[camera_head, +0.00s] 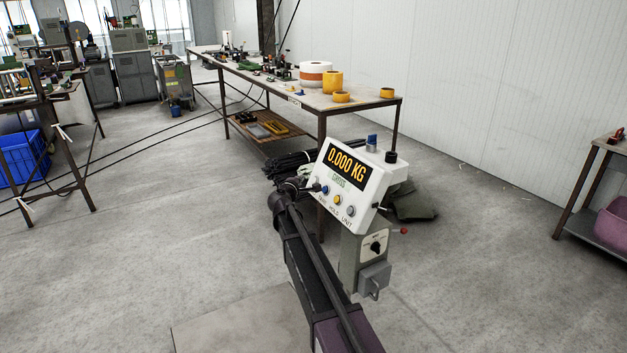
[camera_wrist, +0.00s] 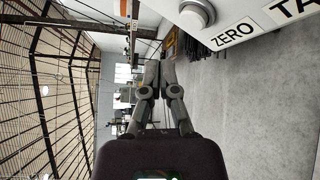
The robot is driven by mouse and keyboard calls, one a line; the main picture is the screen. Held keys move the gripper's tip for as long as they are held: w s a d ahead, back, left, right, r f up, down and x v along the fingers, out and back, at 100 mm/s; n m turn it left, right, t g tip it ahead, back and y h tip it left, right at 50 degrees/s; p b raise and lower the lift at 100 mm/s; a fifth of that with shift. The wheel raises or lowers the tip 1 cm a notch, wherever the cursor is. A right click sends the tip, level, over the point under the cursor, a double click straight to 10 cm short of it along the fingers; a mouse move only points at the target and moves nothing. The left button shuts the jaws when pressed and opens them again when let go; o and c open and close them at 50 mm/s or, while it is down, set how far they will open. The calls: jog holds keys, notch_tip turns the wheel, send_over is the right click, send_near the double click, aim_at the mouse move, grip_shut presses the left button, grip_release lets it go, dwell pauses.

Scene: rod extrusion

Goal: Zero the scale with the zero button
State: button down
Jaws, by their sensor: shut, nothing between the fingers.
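The scale's white indicator box (camera_head: 369,188) stands on a grey post. Its display (camera_head: 346,169) reads 0.000 KG in orange, and a row of small round buttons sits below it. In the wrist view the zero button (camera_wrist: 197,14) is a round, pale grey knob at the top. The black ZERO label (camera_wrist: 234,34) is just right of it. My gripper (camera_wrist: 157,66) is shut and empty, its fingertips below and left of the button in the picture. In the head view my gripper (camera_head: 312,188) is at the box's lower left corner; I cannot tell whether it touches.
A grey switch box (camera_head: 374,247) with a black knob is below the indicator. A long workbench (camera_head: 300,97) with tape rolls and tools stands behind. Dark bundles lie under it. A blue crate (camera_head: 24,158) is at the left. The floor around is mostly clear.

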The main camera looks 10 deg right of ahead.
jog(key=shift+s+a+r+p, duration=0.2)
jog(key=shift+a+r, duration=0.05)
jog(key=shift+a, duration=0.25)
jog(key=shift+s+a+r+p, duration=0.15)
jog(key=shift+a+r, duration=0.05)
jog(key=shift+a, duration=0.25)
jog(key=s+d+f+m+g, duration=0.3)
jog(key=s+f, duration=0.1)
jog(key=s, duration=0.3)
jog(key=s+d+f+m+g+y, duration=0.1)
jog(key=s+d+f+m+g, duration=0.2)
jog(key=s, duration=0.5)
jog(key=s+d+f+m+g, duration=0.2)
jog(key=s+f+m+g, duration=0.15)
jog(key=s, duration=0.35)
jog(key=s+a+f+m+g+y, duration=0.2)
jog(key=s, duration=0.6)
jog(key=s+a+f+m+g+y, duration=0.2)
jog(key=s+y, duration=0.1)
jog(key=s, duration=0.4)
jog(key=s+a+f+m+g+y, duration=0.1)
jog(key=s+a+f+m+y, duration=0.1)
jog(key=s, duration=0.6)
notch_tip(320, 180, up, 21)
jog(key=p, duration=2.1)
jog(key=shift+w, duration=0.35)
